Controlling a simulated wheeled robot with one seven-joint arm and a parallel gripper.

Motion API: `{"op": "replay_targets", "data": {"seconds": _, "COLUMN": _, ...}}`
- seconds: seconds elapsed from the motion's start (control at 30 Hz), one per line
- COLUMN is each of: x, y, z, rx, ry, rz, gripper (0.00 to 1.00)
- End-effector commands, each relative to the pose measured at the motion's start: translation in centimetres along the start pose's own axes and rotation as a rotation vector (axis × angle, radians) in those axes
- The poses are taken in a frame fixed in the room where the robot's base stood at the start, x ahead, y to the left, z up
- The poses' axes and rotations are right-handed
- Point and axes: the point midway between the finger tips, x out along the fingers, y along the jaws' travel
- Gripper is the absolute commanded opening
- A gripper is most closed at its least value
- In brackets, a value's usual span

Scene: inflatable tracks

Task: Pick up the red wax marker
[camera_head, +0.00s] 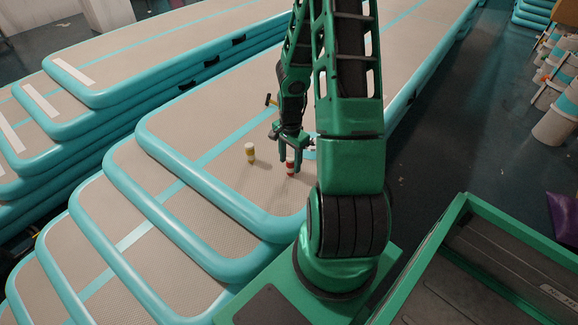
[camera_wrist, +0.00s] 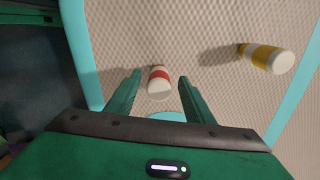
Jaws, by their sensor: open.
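The red wax marker (camera_wrist: 158,84) is a short white cylinder with a red band and a pale top. It stands on the beige top of the inflatable track. In the wrist view it is between my gripper's (camera_wrist: 156,90) two open green fingers, with a gap on each side. In the head view the marker (camera_head: 290,166) shows at the fingertips of my gripper (camera_head: 288,164), which points down over it. The gripper is open and holds nothing. My fingers hide part of the marker in the head view.
A similar yellow-banded marker (camera_wrist: 266,58) stands to the right in the wrist view; in the head view it is left of my gripper (camera_head: 250,153). A small dark and yellow object (camera_head: 271,100) is behind. Stacked teal-edged tracks (camera_head: 100,85) are at left, white-grey buckets (camera_head: 557,122) at right.

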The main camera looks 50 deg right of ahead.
Motion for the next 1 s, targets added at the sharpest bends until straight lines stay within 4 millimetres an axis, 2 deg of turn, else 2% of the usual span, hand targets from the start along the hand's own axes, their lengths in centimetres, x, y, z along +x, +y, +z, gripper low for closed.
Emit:
{"op": "replay_targets", "data": {"seconds": 0.13, "x": 0.74, "y": 0.00, "z": 0.03, "rx": 0.000, "ry": -0.001, "rz": 0.000, "gripper": 0.48}}
{"op": "replay_targets", "data": {"seconds": 0.37, "x": 0.76, "y": -0.01, "z": 0.02, "rx": -0.001, "ry": 0.000, "rz": 0.000, "gripper": 0.48}}
{"op": "replay_targets", "data": {"seconds": 0.5, "x": 0.75, "y": 0.00, "z": 0.02, "rx": -0.001, "ry": 0.000, "rz": 0.000, "gripper": 0.14}}
{"op": "replay_targets", "data": {"seconds": 0.57, "x": 0.75, "y": -0.01, "z": 0.02, "rx": -0.001, "ry": 0.000, "rz": 0.000, "gripper": 0.03}}
{"op": "replay_targets", "data": {"seconds": 1.0, "x": 0.15, "y": -0.04, "z": 0.00, "rx": -0.001, "ry": 0.001, "rz": -0.001, "gripper": 0.03}}
